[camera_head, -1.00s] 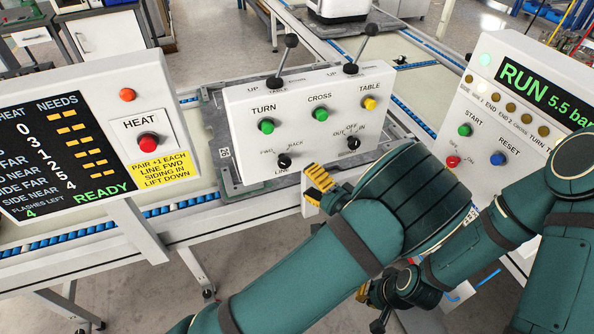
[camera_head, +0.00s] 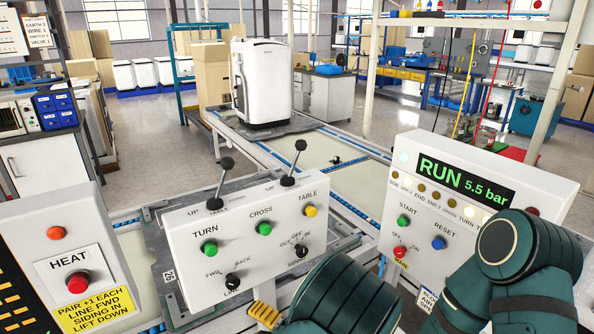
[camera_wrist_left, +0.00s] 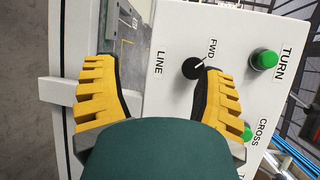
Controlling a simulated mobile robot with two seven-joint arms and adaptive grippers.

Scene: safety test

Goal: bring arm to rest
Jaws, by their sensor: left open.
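My left gripper (camera_head: 263,314) shows one ribbed yellow finger at the bottom of the head view, below the front of the white control box (camera_head: 250,207). The rest of it is hidden by my teal wrist or cut off. In the left wrist view my left gripper (camera_wrist_left: 158,78) is open, with nothing between its two yellow fingers. The right-hand fingertip is close to the black LINE knob (camera_wrist_left: 193,68); I cannot tell if they touch. The knob's white mark points towards FWD. My right arm (camera_head: 515,255) shows at the lower right; its gripper is out of view.
A panel reading RUN 5.5 bar (camera_head: 470,175) stands at the right, close to my right arm. A HEAT panel (camera_head: 45,225) stands at the left. Two black levers (camera_head: 220,180) rise from the box. A white washing machine (camera_head: 262,80) stands behind on the conveyor.

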